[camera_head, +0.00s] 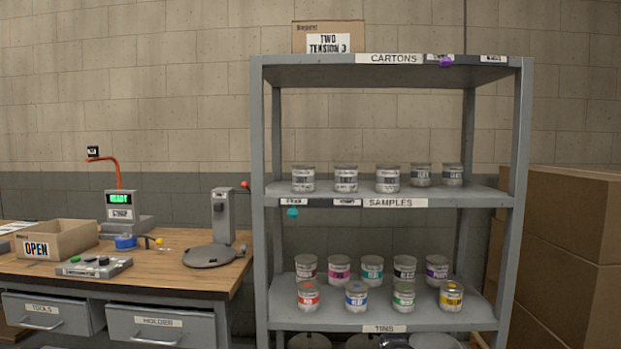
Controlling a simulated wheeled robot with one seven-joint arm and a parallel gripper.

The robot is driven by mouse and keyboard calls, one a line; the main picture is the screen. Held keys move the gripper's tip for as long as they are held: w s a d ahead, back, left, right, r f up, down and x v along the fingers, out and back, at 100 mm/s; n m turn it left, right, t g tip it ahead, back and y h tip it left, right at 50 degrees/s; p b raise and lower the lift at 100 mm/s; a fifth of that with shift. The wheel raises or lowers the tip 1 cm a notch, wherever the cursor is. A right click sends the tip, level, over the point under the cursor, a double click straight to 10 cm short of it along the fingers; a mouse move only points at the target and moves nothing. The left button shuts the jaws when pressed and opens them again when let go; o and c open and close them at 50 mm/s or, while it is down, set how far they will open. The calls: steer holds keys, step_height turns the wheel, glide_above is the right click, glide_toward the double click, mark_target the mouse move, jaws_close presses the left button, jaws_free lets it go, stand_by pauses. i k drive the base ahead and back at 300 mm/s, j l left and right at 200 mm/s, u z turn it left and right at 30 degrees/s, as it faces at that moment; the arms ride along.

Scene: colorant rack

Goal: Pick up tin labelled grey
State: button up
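Several silver tins with greyish label bands stand on the rack's middle shelf: front left (303,180), front middle (346,180), front right (388,181), and two farther back (421,175) (453,175). Their lettering is too small to read surely, so I cannot tell which is labelled grey. The lower shelf holds tins with coloured bands, including red (308,299), blue (356,300), green (404,300) and yellow (451,298) in front. Magenta (339,270), teal (372,271), dark (405,270) and purple (437,271) bands show behind. My gripper is not in view.
The grey metal rack (262,200) has uprights at both sides. A wooden workbench (170,275) with drawers, an open box (57,240) and devices stands left. Stacked brown cartons (570,250) stand right. Larger round lids show below the lower shelf. A carton (328,37) sits on top.

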mark_target(304, 176)
steer(key=k+l, duration=0.1)
steer(key=k, duration=0.4)
steer(key=k+l, duration=0.1)
steer(key=k, duration=0.4)
steer(key=l+u, duration=0.05)
